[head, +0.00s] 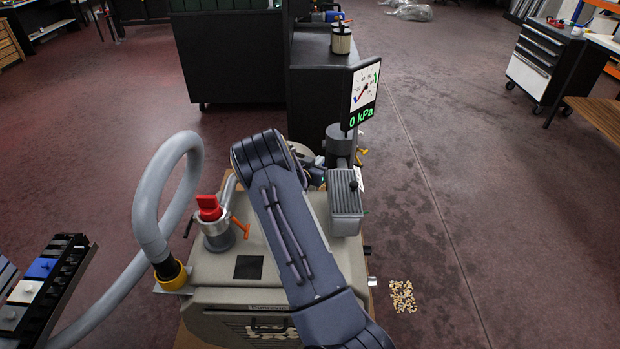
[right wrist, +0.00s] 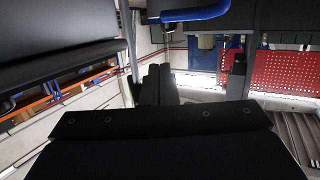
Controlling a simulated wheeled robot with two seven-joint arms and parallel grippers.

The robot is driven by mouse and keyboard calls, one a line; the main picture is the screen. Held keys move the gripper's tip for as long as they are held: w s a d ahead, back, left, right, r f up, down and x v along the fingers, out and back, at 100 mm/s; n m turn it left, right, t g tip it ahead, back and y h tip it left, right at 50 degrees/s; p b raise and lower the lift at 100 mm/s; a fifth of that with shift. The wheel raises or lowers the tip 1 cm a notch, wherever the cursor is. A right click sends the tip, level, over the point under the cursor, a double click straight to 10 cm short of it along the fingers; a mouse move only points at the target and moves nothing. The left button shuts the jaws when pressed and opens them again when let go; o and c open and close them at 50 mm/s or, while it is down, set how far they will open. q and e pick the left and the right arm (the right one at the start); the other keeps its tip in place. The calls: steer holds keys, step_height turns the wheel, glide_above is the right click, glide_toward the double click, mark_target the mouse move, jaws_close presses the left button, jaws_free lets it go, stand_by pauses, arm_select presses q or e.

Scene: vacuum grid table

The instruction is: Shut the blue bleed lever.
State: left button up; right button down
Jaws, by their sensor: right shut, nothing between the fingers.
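A thick, bent blue bar (right wrist: 190,15), which looks like the blue bleed lever, crosses the top of the right wrist view. In the head view I cannot make out the lever; my right arm covers the middle of the machine. My right gripper (right wrist: 157,85) is shut and empty, its fingers below the blue bar. I cannot tell whether they touch it. In the head view the gripper is mostly hidden behind my forearm. The gauge display (head: 362,95) reads 0 kPa. My left gripper is not in view.
The beige machine (head: 205,270) carries a red knob (head: 209,207), an orange lever (head: 240,227) and a thick grey hose (head: 148,210) on its left. A ribbed grey block (head: 346,200) stands right of my arm. Dark cabinets (head: 228,55) stand behind.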

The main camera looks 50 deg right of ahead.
steer(key=s+a+r, duration=0.1)
steer(key=s+a, duration=0.4)
steer(key=a, duration=0.2)
steer(key=w+a+f+n+t+y+b, duration=0.1)
steer(key=w+f+n+t+y+b, duration=0.3)
steer(key=w+y, duration=0.55)
steer(key=s+d+r+g+y+b, duration=0.2)
steer(key=s+d+r+g, duration=0.2)
steer(key=s+r, duration=0.3)
steer(key=w+d+f, duration=0.4)
steer(key=d+f, duration=0.2)
steer(key=f, duration=0.2)
steer(key=shift+w+d+n, duration=0.25)
steer(key=shift+w+n, duration=0.05)
steer(key=shift+w, duration=0.05)
steer(key=shift+f, duration=0.1)
